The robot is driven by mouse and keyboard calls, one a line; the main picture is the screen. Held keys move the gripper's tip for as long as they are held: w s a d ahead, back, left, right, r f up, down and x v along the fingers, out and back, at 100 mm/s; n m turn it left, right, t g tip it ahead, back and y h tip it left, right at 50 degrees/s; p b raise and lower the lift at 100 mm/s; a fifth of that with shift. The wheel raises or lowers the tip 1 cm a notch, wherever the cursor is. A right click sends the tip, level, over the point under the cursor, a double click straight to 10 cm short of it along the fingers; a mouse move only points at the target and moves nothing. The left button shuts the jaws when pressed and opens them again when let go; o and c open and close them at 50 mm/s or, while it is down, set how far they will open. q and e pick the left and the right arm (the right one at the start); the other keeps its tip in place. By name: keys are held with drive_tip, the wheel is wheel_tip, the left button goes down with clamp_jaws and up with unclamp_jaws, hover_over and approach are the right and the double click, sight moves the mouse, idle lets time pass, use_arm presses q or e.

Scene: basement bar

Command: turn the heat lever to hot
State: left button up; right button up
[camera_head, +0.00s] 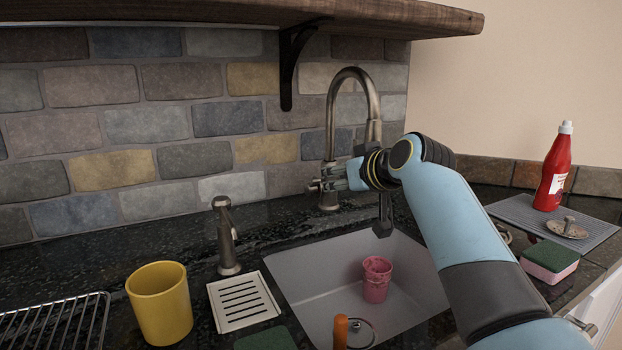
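The faucet (331,120) is a brushed-metal gooseneck standing behind the sink, with its spout curving over to the right. My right gripper (320,184) reaches in from the right and is at the lower part of the faucet, its fingertips overlapping the faucet body in the picture. The fingers are small and seen from the side, so I cannot tell whether they are open or shut, or whether they touch. I cannot make out the heat lever; the gripper and wrist cover part of the faucet's lower body. My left gripper is not in view.
The grey sink (320,272) holds a pink cup (376,279). A soap dispenser (227,236), a yellow cup (160,302) and a slotted white tray (217,290) stand left. A red bottle (554,168) and a sponge (550,262) are right. A wooden shelf (430,20) overhangs the back.

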sight(317, 182)
drive_tip(key=b+x, duration=0.2)
drive_tip(key=x, duration=0.7)
drive_tip(key=shift+w+a+f, duration=0.25)
drive_tip(key=shift+w, duration=0.3)
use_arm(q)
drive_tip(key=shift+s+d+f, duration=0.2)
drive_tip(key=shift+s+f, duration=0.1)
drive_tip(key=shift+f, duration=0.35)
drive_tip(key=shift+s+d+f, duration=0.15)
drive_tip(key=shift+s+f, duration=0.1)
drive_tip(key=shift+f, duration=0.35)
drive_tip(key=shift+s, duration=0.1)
use_arm(e)
clamp_jaws()
use_arm(q)
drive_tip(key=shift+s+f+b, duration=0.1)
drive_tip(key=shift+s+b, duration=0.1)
drive_tip(key=shift+b, duration=0.1)
